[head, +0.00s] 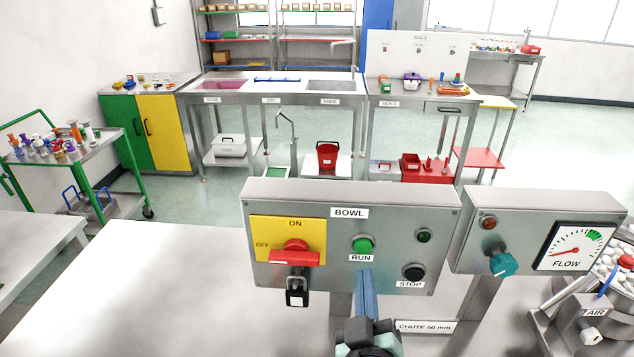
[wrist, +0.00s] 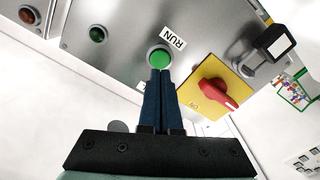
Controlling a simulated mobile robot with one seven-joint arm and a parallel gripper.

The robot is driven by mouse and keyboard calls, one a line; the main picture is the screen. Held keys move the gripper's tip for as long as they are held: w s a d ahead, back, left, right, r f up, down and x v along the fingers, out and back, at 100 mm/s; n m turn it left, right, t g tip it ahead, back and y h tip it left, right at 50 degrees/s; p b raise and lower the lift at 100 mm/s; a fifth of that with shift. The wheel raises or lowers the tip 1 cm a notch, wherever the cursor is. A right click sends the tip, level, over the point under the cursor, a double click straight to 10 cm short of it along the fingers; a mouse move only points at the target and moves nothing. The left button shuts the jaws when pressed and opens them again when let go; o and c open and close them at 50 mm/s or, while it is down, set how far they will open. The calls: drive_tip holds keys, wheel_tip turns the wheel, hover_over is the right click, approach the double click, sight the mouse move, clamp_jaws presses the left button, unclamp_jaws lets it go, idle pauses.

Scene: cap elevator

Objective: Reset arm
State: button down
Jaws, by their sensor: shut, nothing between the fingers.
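My gripper (head: 364,272) is in front of the grey BOWL control box (head: 352,281), its fingertips just below the green RUN button (head: 362,243). In the wrist view the blue fingers of my gripper (wrist: 160,74) are together and empty, their tips at the lower edge of the green RUN button (wrist: 159,58). I cannot tell whether they touch it. The red rotary switch (head: 294,253) sits on a yellow ON/OFF plate (head: 275,228), with a padlock (head: 296,292) hanging below. The black STOP button (head: 413,272) and a small green lamp (head: 424,236) are on the right.
A second box with a FLOW gauge (head: 574,247) and teal knob (head: 502,263) stands close on the right. A bare white table top (head: 150,290) lies left. A green trolley (head: 75,150) and steel benches (head: 275,87) stand farther back.

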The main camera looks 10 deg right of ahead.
drive_tip(key=w+a+r+m+t+y+b, duration=0.15)
drive_tip(key=a+r, duration=0.25)
drive_tip(key=r, duration=0.6)
drive_tip(key=a+r+n+t+y, duration=0.1)
drive_tip(key=a+r+t, duration=0.2)
drive_tip(key=r, duration=0.8)
drive_tip(key=s+a+r+t, duration=0.1)
drive_tip(key=s+a+r, duration=0.2)
drive_tip(key=r, duration=0.3)
drive_tip(key=s+a+r+m+t+y+b, duration=0.1)
drive_tip(key=s+a+r+t, duration=0.1)
drive_tip(key=s+r, duration=0.3)
drive_tip(key=s+a+r+m+t+y+b, duration=0.1)
drive_tip(key=s+a+r+t, duration=0.1)
drive_tip(key=s+r, duration=0.3)
wheel_tip(320, 180, up, 4)
drive_tip(key=shift+a+r, duration=0.1)
drive_tip(key=shift+a, duration=0.7)
